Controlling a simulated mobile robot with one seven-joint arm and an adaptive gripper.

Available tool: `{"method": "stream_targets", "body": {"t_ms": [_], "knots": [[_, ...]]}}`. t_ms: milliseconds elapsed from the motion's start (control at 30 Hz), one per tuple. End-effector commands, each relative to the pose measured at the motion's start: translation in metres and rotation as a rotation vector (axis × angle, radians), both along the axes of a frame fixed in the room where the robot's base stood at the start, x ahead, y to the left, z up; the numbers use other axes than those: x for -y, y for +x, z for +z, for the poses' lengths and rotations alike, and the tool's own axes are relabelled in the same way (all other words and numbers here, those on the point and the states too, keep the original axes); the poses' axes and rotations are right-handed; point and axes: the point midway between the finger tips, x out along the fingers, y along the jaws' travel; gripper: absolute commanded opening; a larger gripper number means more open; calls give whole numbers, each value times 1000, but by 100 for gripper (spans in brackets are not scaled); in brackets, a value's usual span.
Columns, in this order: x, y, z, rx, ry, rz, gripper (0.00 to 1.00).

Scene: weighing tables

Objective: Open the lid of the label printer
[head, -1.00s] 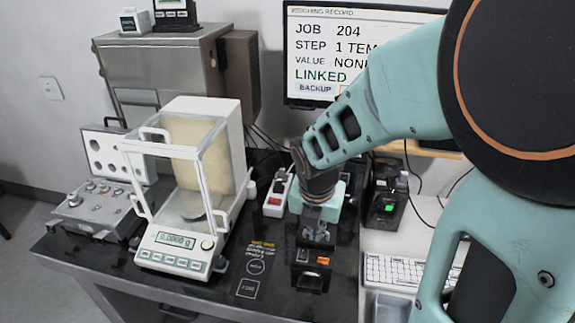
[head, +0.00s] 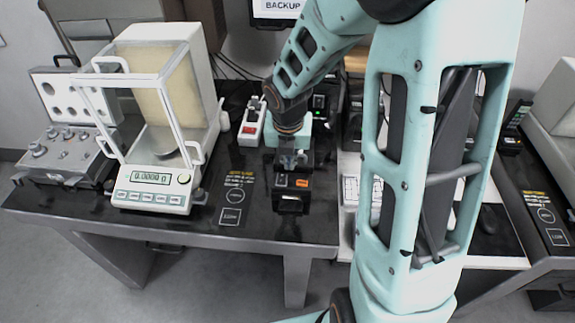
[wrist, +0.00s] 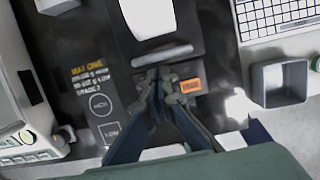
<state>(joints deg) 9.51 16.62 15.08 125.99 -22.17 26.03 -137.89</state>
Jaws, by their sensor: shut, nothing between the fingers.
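The label printer (head: 291,205) is a small dark box near the front edge of the black table, with an orange patch on its front part. In the wrist view the printer (wrist: 205,70) shows a white strip, a grey lip and the orange patch (wrist: 190,86). My gripper (head: 288,166) points down over the printer and hides part of it. In the wrist view my gripper (wrist: 160,80) has its fingertips together beside the orange patch, at the grey lip. I cannot tell whether they touch it. The lid's position is hard to make out.
A glass-doored balance (head: 150,198) stands left of the printer, with an open weight case (head: 65,160) further left. A switch strip (head: 250,125) lies behind. A grey square cup (wrist: 279,83) and a keyboard (wrist: 275,15) are on the right.

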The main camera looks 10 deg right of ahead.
Motion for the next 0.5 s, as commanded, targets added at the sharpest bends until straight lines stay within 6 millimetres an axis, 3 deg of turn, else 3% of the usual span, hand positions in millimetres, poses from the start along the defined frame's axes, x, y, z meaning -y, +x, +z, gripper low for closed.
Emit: {"method": "stream_targets", "body": {"t_ms": [500], "knots": [[2, 7, 5, 0, 0, 1, 0]]}}
